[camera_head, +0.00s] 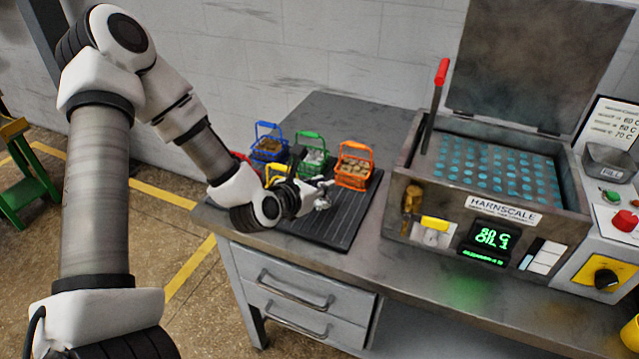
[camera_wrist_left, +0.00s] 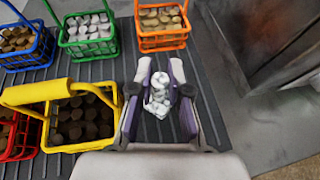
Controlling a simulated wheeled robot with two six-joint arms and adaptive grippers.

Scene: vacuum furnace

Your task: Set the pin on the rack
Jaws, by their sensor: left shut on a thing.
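My left gripper (camera_head: 318,190) is over the black ribbed mat (camera_head: 335,228) on the bench, in front of the orange basket. In the left wrist view the gripper (camera_wrist_left: 160,78) is shut on a small, knobbly white-silver piece (camera_wrist_left: 159,98), which may be the pin. The piece also shows as a pale shape at the fingertips in the head view (camera_head: 322,203). I cannot tell whether it touches the mat. No separate rack can be made out with certainty. My right gripper is not in view.
Blue (camera_head: 268,148), green (camera_head: 312,158), orange (camera_head: 353,168), yellow (camera_wrist_left: 75,115) and red (camera_wrist_left: 22,140) baskets of small pieces stand on the mat. The open-lidded HARNSCALE bath (camera_head: 500,208) stands to the right. The mat's front right part is clear.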

